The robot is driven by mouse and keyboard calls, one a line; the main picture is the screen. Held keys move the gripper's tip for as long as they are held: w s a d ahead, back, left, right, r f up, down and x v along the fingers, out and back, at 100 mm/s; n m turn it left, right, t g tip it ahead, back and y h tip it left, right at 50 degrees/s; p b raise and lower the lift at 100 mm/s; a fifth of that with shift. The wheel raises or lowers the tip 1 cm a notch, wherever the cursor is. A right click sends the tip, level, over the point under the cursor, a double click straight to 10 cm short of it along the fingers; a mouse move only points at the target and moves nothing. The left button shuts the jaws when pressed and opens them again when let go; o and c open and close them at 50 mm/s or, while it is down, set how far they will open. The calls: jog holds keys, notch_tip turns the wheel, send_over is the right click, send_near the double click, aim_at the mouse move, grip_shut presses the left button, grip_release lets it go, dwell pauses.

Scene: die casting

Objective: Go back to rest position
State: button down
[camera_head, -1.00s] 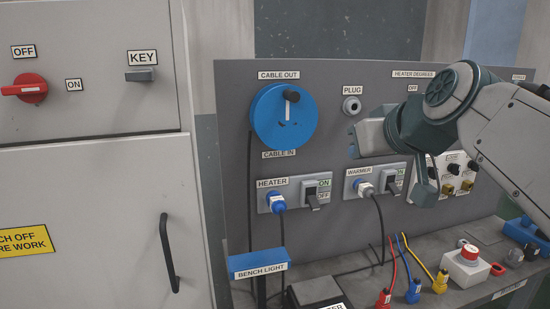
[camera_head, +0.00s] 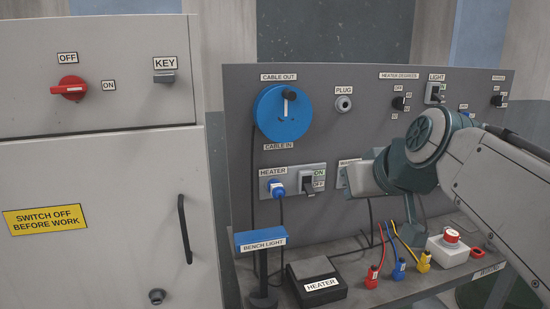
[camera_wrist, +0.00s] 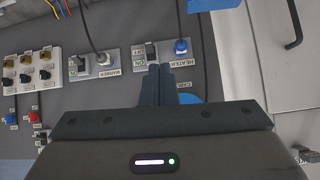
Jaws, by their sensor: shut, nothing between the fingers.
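My gripper (camera_wrist: 158,84) shows in the wrist view with its two dark fingers together and nothing between them. In that view the fingers are in front of the panel, by the heater switch (camera_wrist: 151,53). In the head view my arm comes in from the right and its wrist end hides most of the warmer socket. The fingers cannot be made out there. The grey panel (camera_head: 238,140) stands upright behind my gripper.
A grey cabinet (camera_head: 95,165) with a red switch (camera_head: 70,90) stands at left. Cables hang before the panel.

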jog(key=s+f+m+g+h+p, duration=0.1)
jog(key=s+f+g+p, duration=0.1)
jog(key=s+f, duration=0.4)
jog(key=s+f+m+g+h+p, duration=0.1)
jog(key=s+f+g, duration=0.3)
jog(key=f, duration=0.9)
jog(key=s+p, duration=0.1)
jog(key=s, duration=0.2)
jog(key=shift+s+d+f+m+g+h, duration=0.3)
jog(key=shift+d+f+h, duration=0.1)
